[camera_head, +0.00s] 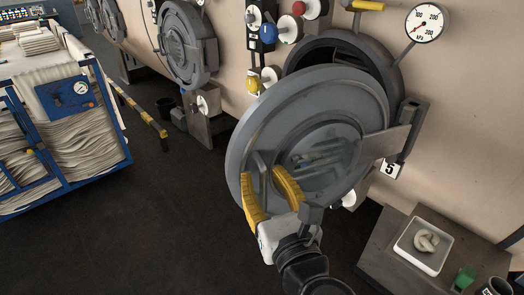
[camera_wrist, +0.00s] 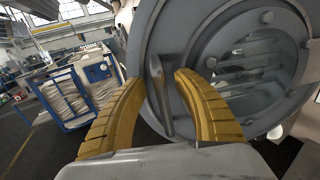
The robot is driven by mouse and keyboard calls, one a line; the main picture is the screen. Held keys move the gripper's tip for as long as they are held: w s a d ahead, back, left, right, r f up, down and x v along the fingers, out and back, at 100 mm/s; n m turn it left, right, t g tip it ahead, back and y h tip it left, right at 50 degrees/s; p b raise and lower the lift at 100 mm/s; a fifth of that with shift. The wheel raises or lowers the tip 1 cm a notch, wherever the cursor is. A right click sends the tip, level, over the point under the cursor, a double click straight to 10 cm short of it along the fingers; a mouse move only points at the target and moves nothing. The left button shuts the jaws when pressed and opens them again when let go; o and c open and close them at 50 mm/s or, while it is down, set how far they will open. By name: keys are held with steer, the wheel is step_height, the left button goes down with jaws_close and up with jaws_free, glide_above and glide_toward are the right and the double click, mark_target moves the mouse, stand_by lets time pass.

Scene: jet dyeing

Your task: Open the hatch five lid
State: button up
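The hatch five lid (camera_head: 262,112) is a large grey round disc with a window, above the "5" label (camera_head: 390,169). It stands ajar, swung out from the dark hatch opening (camera_head: 338,52), with its hinge on the right. The lid also fills the right of the wrist view (camera_wrist: 205,35). A grey bar handle (camera_wrist: 160,92) stands on its face. My gripper (camera_head: 263,176) has its yellow fingers apart, one on either side of the handle. In the wrist view the gripper (camera_wrist: 157,82) shows gaps between both fingers and the handle, so it does not appear clamped.
A blue cart (camera_head: 62,128) of folded cloth stands on the left, with a yellow-black barrier (camera_head: 138,108) beside it. Another closed hatch (camera_head: 185,45) is further along the wall. A grey bench (camera_head: 455,268) with a white tray (camera_head: 401,246) is at lower right. Dark floor is clear between.

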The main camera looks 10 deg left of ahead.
mark_target(255, 135)
steer(key=shift+w+a+r, duration=0.1)
steer(key=shift+a+r, duration=0.05)
steer(key=shift+r, duration=3.35)
steer(key=shift+c, duration=0.4)
